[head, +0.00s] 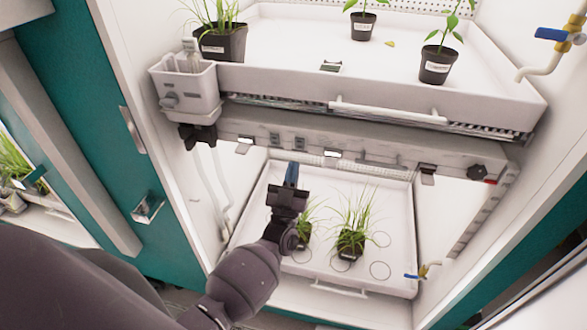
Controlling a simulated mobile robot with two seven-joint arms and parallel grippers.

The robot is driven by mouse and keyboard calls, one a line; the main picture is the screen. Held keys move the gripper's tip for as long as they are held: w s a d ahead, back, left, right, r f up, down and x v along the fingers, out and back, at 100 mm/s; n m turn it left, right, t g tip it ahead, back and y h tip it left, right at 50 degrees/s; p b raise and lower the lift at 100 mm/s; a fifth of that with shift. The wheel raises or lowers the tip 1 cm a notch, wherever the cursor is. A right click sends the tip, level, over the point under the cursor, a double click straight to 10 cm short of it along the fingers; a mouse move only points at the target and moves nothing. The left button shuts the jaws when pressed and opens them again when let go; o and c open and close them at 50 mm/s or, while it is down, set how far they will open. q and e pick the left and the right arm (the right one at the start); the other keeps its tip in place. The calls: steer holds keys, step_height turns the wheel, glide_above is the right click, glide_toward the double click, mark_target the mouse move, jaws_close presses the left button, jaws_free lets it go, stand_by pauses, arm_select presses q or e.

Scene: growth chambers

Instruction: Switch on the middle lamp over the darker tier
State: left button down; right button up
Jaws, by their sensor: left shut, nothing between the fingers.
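Two tiers show in the chamber, an upper tray (290,45) and a lower tray (390,200). Both look bright, and I cannot tell which is darker. A grey lamp housing (380,150) runs under the upper tray, over the lower tier. Small tabs hang along its front edge: a left tab (243,147), a middle tab (332,154) and a right tab (427,174). Which lamps are lit is unclear. My left gripper (291,174) is shut and empty, pointing up, below the housing and left of the middle tab in the picture. My right gripper is out of view.
Grass pots, including one pot (350,244), stand on the lower tray near my left gripper. A grey caddy (185,90) hangs at the upper left. A black knob (478,173) sits at the housing's right end. A teal door frame (80,110) bounds the left.

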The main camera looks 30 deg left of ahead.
arm_select(q)
steer(key=w+f+b+v, duration=0.1)
steer(key=b+v, duration=0.1)
steer(key=v, duration=0.7)
steer(key=shift+f, duration=0.45)
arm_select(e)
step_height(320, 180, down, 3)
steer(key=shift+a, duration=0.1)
arm_select(q)
steer(key=shift+w+a, duration=0.1)
steer(key=shift+a, duration=0.05)
